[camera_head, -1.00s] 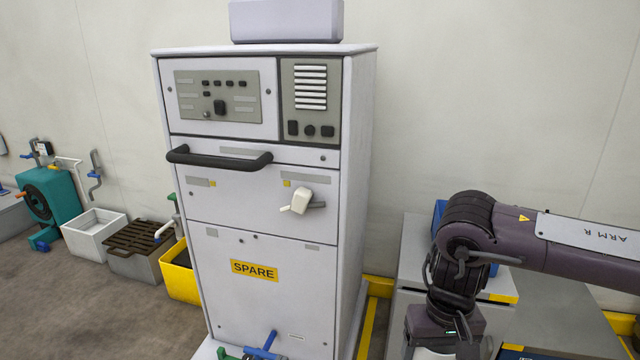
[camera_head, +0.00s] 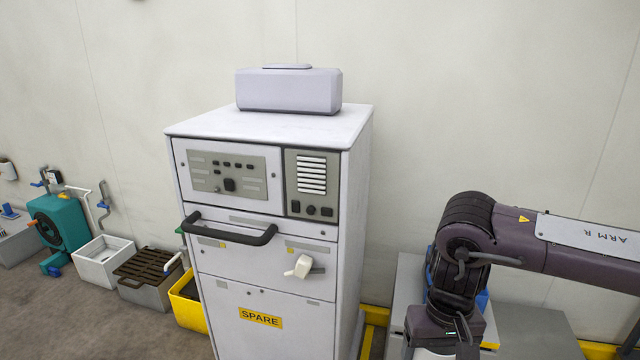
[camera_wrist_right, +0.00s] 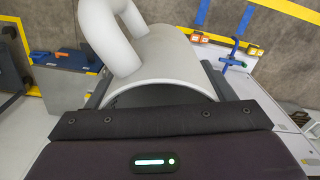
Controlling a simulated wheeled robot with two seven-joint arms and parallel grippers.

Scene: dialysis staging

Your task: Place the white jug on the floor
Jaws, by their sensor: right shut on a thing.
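The white jug (camera_wrist_right: 170,60) fills the upper middle of the right wrist view, with its thick looped handle (camera_wrist_right: 108,35) standing up on the left. My right gripper (camera_wrist_right: 158,92) is shut on it, with dark fingers at either side of the pale curved body. The lower part of the jug is hidden behind the gripper. My left gripper is in neither view.
A tall white cabinet marked SPARE (camera_head: 270,265) stands in the middle, with a grey box (camera_head: 289,91) on top. A teal reel (camera_head: 58,230), a white bin (camera_head: 102,262), a grated crate (camera_head: 148,280) and a yellow bin (camera_head: 188,305) line the wall. Bare floor (camera_head: 80,325) shows at left.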

